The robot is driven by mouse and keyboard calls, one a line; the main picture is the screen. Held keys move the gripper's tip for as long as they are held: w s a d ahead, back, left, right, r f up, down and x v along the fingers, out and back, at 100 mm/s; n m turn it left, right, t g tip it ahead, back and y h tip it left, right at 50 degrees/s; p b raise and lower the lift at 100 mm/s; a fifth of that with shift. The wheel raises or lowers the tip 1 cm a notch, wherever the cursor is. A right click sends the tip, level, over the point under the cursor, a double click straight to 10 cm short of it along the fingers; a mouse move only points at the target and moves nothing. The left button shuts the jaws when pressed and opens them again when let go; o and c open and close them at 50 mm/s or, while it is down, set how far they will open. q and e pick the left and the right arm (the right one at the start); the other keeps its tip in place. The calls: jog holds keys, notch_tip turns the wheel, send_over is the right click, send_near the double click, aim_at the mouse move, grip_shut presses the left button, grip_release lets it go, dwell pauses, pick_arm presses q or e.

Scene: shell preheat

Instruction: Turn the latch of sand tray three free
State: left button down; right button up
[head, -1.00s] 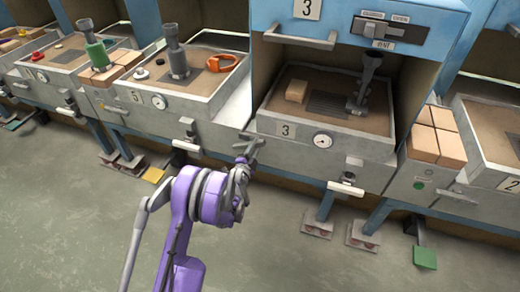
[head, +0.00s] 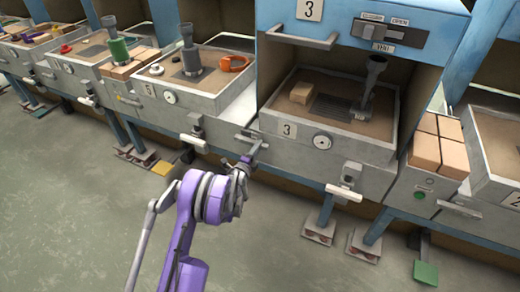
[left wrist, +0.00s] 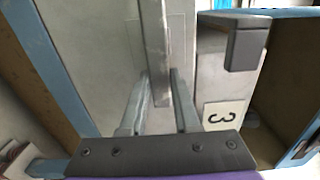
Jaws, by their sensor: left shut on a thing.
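Sand tray three (head: 355,146) sits in the blue-framed station marked 3, with a round gauge and a "3" plate on its front. My left gripper (head: 250,158) is at the tray's front left corner. In the left wrist view its two fingers (left wrist: 160,103) are closed about a flat grey bar (left wrist: 158,45), which appears to be the tray's latch handle. In the head view the gripper partly hides the latch (head: 249,138), so its exact angle is hard to tell. My right gripper is not in view.
Tray five (head: 190,85) stands to the left with a grey funnel-like piece and an orange ring. Bricks (head: 438,143) stand on a ledge at right. A grey handle (head: 302,38) crosses above tray three. Pedals are near the floor; the floor in front is clear.

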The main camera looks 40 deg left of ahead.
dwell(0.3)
pick_arm(q)
jog(key=c, duration=0.6)
grip_release()
jog(key=shift+c, duration=0.2)
jog(key=p+v, duration=0.1)
jog(key=v, duration=0.9)
jog(key=shift+s+p, duration=0.3)
jog(key=shift+s, duration=0.1)
